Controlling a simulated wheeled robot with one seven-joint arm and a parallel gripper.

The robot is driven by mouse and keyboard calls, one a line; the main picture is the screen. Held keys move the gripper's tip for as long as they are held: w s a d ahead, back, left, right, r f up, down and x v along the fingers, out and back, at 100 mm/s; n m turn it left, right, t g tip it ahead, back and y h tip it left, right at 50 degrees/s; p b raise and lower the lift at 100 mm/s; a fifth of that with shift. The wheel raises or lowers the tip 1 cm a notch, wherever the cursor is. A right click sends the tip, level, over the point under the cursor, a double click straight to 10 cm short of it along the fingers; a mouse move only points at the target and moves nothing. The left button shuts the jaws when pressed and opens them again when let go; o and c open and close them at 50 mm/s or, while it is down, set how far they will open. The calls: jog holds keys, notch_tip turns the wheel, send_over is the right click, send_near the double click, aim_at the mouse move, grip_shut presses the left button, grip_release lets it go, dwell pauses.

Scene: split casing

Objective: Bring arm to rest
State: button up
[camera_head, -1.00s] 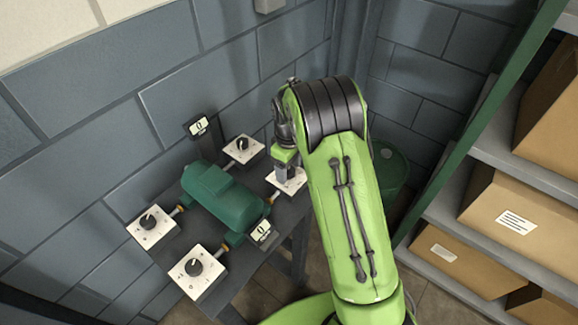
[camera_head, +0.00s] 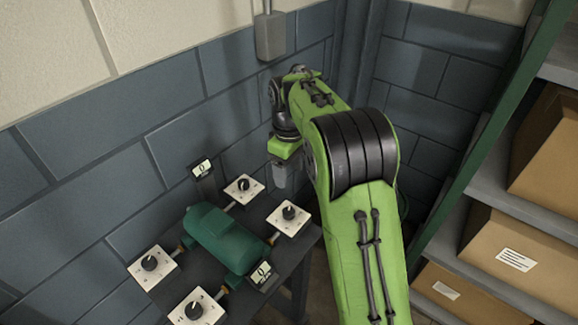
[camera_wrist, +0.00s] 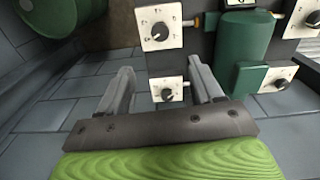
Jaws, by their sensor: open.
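My green arm rises on the right in the head view, and my gripper (camera_head: 281,176) hangs above the back right side of the small dark table (camera_head: 262,302). In the wrist view my gripper (camera_wrist: 166,84) shows two grey fingers spread apart with nothing between them. The green casing (camera_head: 214,236) lies on the table, apart from my gripper. White plates with black knobs surround it: back (camera_head: 243,188), right (camera_head: 288,217), left (camera_head: 151,264) and front (camera_head: 195,308). The casing also shows in the wrist view (camera_wrist: 240,45).
Small displays stand behind (camera_head: 203,168) and in front (camera_head: 262,273) of the casing. Block walls close in at the back and left. A shelf with cardboard boxes (camera_head: 511,246) stands right. A grey wall box (camera_head: 270,36) is above. A green drum (camera_wrist: 58,30) shows in the wrist view.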

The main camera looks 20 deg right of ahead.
dwell(0.3)
jog(key=s+r+m+t, duration=0.35)
jog(key=s+r, duration=0.65)
jog(key=s, duration=0.4)
jog(key=s+f+m+t, duration=0.2)
jog(key=s+m, duration=0.2)
jog(key=s, duration=1)
jog(key=shift+f, duration=0.35)
jog(key=shift+s+m, duration=0.15)
jog(key=shift+m, duration=0.1)
